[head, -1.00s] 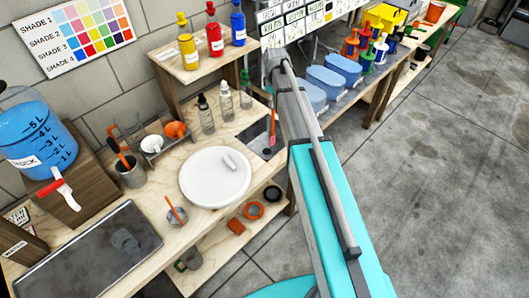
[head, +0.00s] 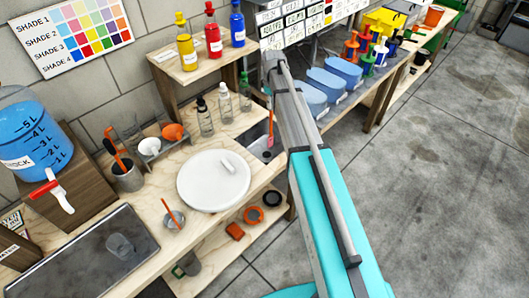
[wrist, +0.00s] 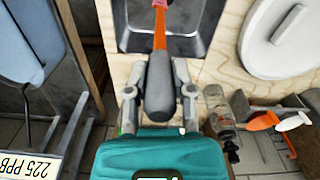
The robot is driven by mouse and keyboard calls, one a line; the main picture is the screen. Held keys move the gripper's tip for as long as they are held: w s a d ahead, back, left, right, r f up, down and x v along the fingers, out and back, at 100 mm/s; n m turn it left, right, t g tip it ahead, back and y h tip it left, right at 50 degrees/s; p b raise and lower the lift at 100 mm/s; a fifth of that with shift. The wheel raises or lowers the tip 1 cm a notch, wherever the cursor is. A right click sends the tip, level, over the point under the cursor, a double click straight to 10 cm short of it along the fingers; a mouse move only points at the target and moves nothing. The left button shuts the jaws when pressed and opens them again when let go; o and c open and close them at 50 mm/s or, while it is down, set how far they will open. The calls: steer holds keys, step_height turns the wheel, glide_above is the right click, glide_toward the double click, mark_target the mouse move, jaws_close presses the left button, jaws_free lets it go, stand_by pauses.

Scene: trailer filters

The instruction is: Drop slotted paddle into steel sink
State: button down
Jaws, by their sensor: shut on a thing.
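The slotted paddle has a grey handle (wrist: 160,82) and an orange shaft (wrist: 160,30) in the wrist view. My gripper (wrist: 159,92) is shut on the grey handle, with one finger on each side. The shaft reaches over the steel sink (wrist: 190,30), and the paddle's far end is cut off by the top edge. In the head view the orange-red paddle (head: 270,122) hangs upright above the sink (head: 259,152), just left of my arm. My arm hides my gripper there. I cannot tell whether the paddle touches the sink.
A round white lid (head: 213,180) lies on the wooden bench left of the sink. Clear bottles (head: 224,99) stand behind it. Blue tubs (head: 325,84) stand right of my arm. The concrete floor (head: 440,200) at right is clear.

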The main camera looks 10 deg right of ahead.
mark_target(272, 109)
steer(key=shift+f+b, duration=2.45)
steer(key=shift+f, duration=0.2)
steer(key=shift+c, duration=2)
jaws_free()
steer(key=shift+r, duration=0.15)
